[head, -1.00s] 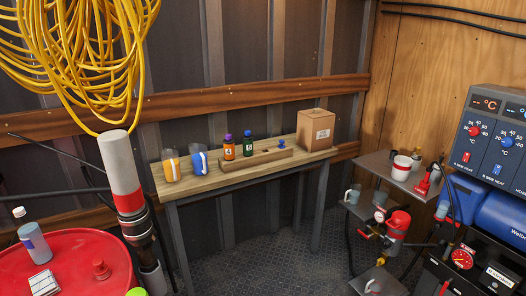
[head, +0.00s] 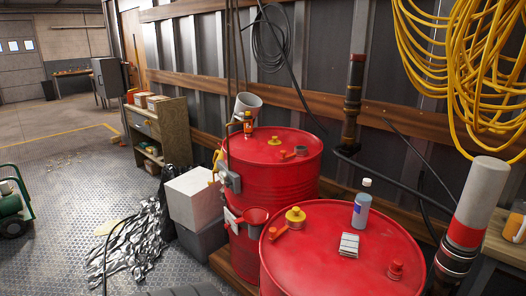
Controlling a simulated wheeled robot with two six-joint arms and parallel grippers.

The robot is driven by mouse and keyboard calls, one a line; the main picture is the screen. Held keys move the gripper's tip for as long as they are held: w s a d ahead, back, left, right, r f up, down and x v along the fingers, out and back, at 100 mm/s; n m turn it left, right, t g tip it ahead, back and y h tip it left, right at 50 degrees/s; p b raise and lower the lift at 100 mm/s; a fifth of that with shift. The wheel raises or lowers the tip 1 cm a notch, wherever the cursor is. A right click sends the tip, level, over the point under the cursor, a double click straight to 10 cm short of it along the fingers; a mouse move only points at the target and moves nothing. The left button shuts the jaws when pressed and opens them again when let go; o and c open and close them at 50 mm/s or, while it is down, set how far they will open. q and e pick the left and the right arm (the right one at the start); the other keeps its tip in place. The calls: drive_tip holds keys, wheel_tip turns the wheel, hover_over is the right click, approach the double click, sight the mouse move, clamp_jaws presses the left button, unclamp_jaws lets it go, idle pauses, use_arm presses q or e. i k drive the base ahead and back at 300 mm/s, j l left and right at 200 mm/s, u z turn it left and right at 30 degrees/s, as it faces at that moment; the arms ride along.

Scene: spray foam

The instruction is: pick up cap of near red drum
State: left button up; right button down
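The near red drum (head: 335,262) stands at the bottom centre right of the head view, cut off by the lower edge. On its lid a yellow round cap (head: 295,214) sits at the back left, with a red handle-like piece (head: 277,231) beside it. A small red cap-like fitting (head: 395,269) stands at the right of the lid. I cannot tell for certain which of these is the drum's cap. A blue-grey bottle with a white top (head: 361,209) and a small white striped block (head: 349,245) are on the lid too. Neither gripper is in view.
A second red drum (head: 270,185) stands behind, with a yellow cap (head: 275,141) and a bottle on top. White and grey boxes (head: 194,198) and crumpled silvery sheeting (head: 135,235) lie left of the drums. A grey-and-red cylinder (head: 477,205) rises at the right. The floor further left is mostly open.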

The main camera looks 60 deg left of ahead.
sight(275, 142)
drive_tip(key=u, duration=1.8)
drive_tip(key=z, duration=0.25)
drive_tip(key=i+j+z, duration=0.15)
drive_tip(key=j+z, duration=0.2)
drive_tip(key=i+j+z, duration=0.15)
drive_tip(key=j+z, duration=0.6)
drive_tip(key=i+j+z, duration=0.1)
drive_tip(key=j+z, duration=0.35)
drive_tip(key=j, duration=0.55)
drive_tip(key=k+j+z, duration=0.1)
drive_tip(key=j, duration=0.55)
drive_tip(key=j+z, duration=0.1)
drive_tip(key=j, duration=0.5)
drive_tip(key=k+j+z, duration=0.1)
drive_tip(key=j, duration=0.55)
drive_tip(key=k, duration=0.05)
